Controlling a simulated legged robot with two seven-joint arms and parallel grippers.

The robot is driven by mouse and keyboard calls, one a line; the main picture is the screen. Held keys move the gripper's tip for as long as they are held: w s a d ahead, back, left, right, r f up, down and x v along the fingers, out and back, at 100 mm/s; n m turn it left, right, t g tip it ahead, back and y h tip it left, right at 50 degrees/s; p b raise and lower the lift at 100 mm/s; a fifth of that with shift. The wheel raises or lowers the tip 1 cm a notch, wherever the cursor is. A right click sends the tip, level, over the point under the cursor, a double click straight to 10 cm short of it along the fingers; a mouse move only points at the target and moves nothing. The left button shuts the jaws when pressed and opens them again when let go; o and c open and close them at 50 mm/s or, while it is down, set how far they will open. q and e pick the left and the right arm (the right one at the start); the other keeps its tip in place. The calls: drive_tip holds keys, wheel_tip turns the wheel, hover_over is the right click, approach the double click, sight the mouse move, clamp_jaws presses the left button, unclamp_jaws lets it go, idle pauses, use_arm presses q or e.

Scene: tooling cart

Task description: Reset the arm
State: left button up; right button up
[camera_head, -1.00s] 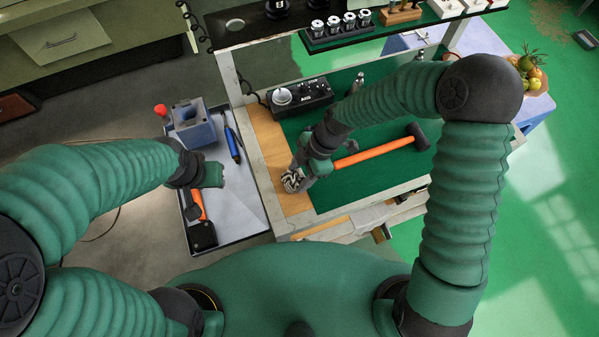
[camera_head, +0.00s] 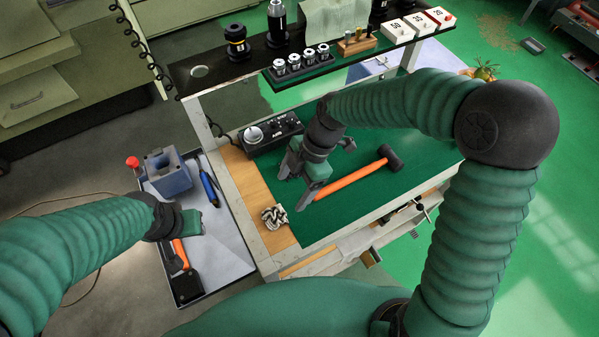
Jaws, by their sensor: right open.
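My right gripper (camera_head: 293,189) is open, its fingers pointing down over the green mat of the cart. My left gripper (camera_head: 192,222) is over the grey tray on the left, above an orange-and-black tool (camera_head: 180,256). Its fingers are mostly hidden by its own body.
The tray (camera_head: 222,250) also holds a blue-grey vise block (camera_head: 168,172) and a blue pen-like tool (camera_head: 209,188). The upper shelf (camera_head: 205,77) holds metal collets and white numbered boxes. The mat's right part is clear.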

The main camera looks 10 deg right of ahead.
drive_tip(key=s+v, duration=0.1)
drive_tip(key=v, duration=0.4)
drive_tip(key=s+d+f+m+t+h, duration=0.2)
drive_tip(key=d+m, duration=0.4)
drive_tip(key=m, duration=0.4)
drive_tip(key=s+d+f+m+t+h, duration=0.2)
drive_tip(key=s+d+m, duration=0.2)
drive_tip(key=m, duration=0.7)
drive_tip(key=shift+s+d+f, duration=0.2)
drive_tip(key=shift+s+d, duration=0.2)
drive_tip(key=shift+d, duration=0.7)
